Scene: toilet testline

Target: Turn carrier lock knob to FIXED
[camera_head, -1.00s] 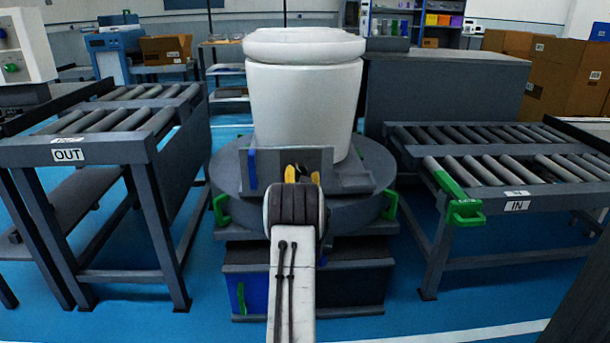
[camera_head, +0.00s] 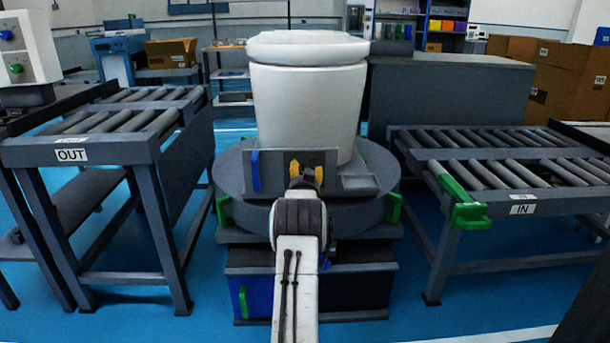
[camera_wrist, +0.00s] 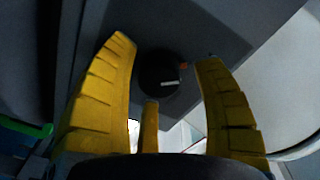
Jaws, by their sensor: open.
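The carrier lock knob (camera_wrist: 160,73) is a round dark knob with a white pointer line, set on the grey carrier panel (camera_head: 328,160). In the wrist view it lies between and beyond the yellow fingertips, with clear space to both sides. A small orange-red mark sits beside it on the panel, and I cannot read a label. My gripper (camera_head: 306,172) is open and empty in front of the panel; its fingers also show in the wrist view (camera_wrist: 165,62). In the head view the knob is hidden behind my gripper.
A white toilet (camera_head: 306,100) stands on the round turntable (camera_head: 232,188) behind the panel. A blue handle (camera_head: 255,171) is on the panel's left. The OUT conveyor (camera_head: 120,149) is at left and the IN conveyor (camera_head: 560,203), with a green stop (camera_head: 468,214), at right.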

